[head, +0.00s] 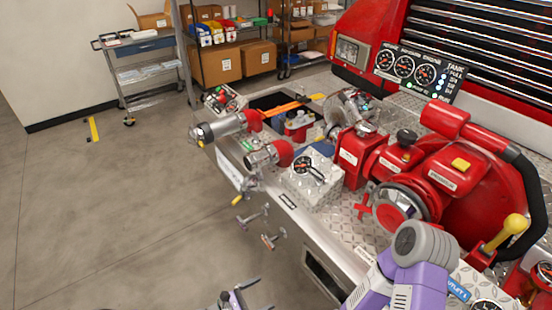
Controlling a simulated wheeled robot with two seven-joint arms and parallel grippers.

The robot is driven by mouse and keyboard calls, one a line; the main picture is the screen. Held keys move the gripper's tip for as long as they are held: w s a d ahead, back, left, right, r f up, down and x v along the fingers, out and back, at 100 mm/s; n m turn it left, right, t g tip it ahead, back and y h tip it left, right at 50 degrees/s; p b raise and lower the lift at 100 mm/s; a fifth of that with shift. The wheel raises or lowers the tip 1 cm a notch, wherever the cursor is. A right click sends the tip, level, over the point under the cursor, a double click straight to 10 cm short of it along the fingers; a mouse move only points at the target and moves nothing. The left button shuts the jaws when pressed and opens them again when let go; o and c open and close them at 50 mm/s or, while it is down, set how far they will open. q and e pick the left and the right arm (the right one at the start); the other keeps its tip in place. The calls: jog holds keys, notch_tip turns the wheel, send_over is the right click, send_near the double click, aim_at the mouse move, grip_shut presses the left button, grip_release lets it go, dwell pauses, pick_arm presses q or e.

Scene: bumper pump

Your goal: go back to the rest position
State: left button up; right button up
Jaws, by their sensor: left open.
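My left gripper (243,294) is at the bottom edge of the head view, over the grey floor in front of the bumper. It is partly cut off by the frame, open, and no object shows between its fingers. It is apart from the bumper and the pump. A purple and grey part of my right arm comes up at the bottom right, in front of the bumper deck. My right gripper does not show.
The red pump (440,175) stands on the diamond-plate bumper (335,220) of a red truck. Metal outlets (222,128) and small handles (252,217) stick out over its front edge. Shelves with boxes (218,64) and a cart (140,45) stand behind. The floor at left is clear.

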pick_arm(q)
jog(key=s+d+f+m+g+y, duration=0.1)
jog(key=s+m+g+y, duration=0.1)
jog(key=s+m+g, duration=0.35)
jog(key=s+d+f+m+g+y, duration=0.2)
jog(key=s+m+g, duration=0.3)
jog(key=s, duration=0.1)
jog(key=s+a+r+m+t+y, duration=0.2)
jog(key=a+r+m+y, duration=0.1)
jog(key=a+m+y, duration=0.4)
jog(key=m, duration=0.3)
jog(key=shift+r+t, duration=0.25)
jog(key=shift+t, duration=0.1)
